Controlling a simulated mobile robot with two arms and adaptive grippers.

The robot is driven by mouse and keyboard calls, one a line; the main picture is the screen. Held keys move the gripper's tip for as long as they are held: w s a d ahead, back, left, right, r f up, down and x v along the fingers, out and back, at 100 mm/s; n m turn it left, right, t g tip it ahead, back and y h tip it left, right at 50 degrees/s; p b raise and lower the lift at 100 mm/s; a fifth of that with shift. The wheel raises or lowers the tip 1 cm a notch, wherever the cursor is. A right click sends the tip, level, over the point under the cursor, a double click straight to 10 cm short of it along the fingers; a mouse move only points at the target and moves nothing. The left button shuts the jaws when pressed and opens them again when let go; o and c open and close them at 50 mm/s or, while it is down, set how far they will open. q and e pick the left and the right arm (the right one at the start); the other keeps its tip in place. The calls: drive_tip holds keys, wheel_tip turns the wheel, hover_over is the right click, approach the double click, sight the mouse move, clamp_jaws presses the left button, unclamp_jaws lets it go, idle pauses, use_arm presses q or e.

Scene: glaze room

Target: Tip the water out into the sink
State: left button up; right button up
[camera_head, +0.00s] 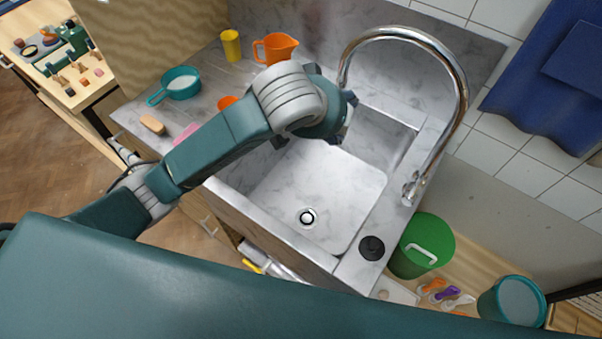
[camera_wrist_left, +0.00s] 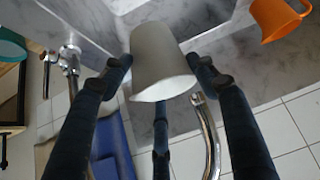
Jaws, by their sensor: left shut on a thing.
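The marble sink (camera_head: 345,195) has a bare basin with a round drain (camera_head: 307,217). My left gripper (camera_head: 330,122) is over the back left part of the basin, below the curved chrome tap (camera_head: 462,85). In the left wrist view its dark fingers (camera_wrist_left: 160,78) are shut around a pale grey cup (camera_wrist_left: 162,60). The cup's wide end faces the lower part of that view; its inside and any water do not show. The arm and gripper hide the cup in the head view, so I cannot tell its tilt. My right gripper is not in view.
An orange jug (camera_head: 274,48), a yellow cup (camera_head: 231,45), a teal pan (camera_head: 181,83) and a brown sponge (camera_head: 152,124) stand on the counter left of the sink. A green bucket (camera_head: 424,245) is beyond its right end. The front half of the basin is clear.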

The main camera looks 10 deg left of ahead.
use_arm(q)
drive_tip(key=s+d+f+p, duration=0.1)
drive_tip(key=s+f, duration=0.2)
drive_tip(key=f, duration=0.5)
drive_tip(key=s+d+f+p, duration=0.1)
drive_tip(key=s+f+p, duration=0.1)
drive_tip(key=f, duration=0.6)
drive_tip(key=s+d+f+p, duration=0.1)
drive_tip(key=s+f, duration=0.3)
drive_tip(key=f, duration=0.5)
drive_tip(key=shift+s+d+n+p, duration=0.2)
drive_tip(key=shift+s+n+p, duration=0.1)
drive_tip(key=shift+s+p, duration=0.1)
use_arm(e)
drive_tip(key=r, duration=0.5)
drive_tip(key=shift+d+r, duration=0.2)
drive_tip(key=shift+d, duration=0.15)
use_arm(q)
drive_tip(key=shift+w+a, duration=0.1)
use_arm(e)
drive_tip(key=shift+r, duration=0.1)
use_arm(q)
drive_tip(key=w+a+r+n+g+h+b, duration=0.4)
drive_tip(key=a+h+b, duration=0.3)
drive_tip(key=b, duration=0.7)
drive_tip(key=shift+w+g+h, duration=0.5)
drive_tip(key=shift+g+h, duration=0.3)
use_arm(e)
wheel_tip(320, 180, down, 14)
